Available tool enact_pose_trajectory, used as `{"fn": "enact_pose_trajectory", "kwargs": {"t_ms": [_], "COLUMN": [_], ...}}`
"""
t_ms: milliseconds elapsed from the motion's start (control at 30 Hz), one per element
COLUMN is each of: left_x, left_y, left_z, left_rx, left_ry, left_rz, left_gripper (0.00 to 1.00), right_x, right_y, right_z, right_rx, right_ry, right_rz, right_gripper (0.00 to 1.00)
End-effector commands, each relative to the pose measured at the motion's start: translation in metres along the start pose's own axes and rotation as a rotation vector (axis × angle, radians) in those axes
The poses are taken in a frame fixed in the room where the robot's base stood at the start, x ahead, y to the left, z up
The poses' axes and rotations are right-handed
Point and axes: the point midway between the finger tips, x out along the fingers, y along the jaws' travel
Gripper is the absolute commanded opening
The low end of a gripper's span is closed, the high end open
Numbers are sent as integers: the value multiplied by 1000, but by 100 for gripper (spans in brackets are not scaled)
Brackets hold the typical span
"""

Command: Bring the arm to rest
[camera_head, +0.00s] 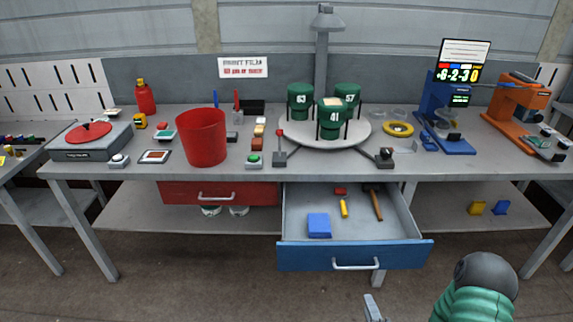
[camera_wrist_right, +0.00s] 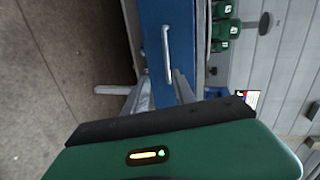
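My right arm comes in at the bottom right of the head view as a green sleeve with a dark rounded joint. A light metal fingertip of my right gripper (camera_head: 372,307) shows at the bottom edge, in front of and below the open blue drawer (camera_head: 355,256). No held object shows. My left gripper is not in view.
The drawer sticks out from the grey workbench (camera_head: 120,172), holding a blue block (camera_head: 319,224) and tools. Green numbered cylinders (camera_head: 334,122) stand on a round platform (camera_head: 290,130). A red bin (camera_head: 202,137) stands left. The floor before the bench's left half is clear.

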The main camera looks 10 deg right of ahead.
Motion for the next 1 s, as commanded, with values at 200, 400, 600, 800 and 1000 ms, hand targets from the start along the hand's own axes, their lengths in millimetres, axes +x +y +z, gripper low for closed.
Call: {"fn": "enact_pose_trajectory", "kwargs": {"t_ms": [200,400,600,800,1000], "left_x": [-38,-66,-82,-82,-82], "left_y": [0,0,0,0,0], "left_z": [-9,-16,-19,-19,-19], "left_rx": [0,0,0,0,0], "left_ry": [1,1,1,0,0], "left_rz": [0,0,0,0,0], "left_gripper": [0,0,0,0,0], "right_x": [6,-52,-131,-153,-152], "right_y": [-42,-94,-133,-136,-136], "right_z": [42,70,96,102,102], "right_rx": [-649,-1175,-1427,-1469,-1467], "right_ry": [-268,-575,-889,-982,-979], "right_rz": [301,559,661,678,679], "right_gripper": [32,32,32,32,32]}}
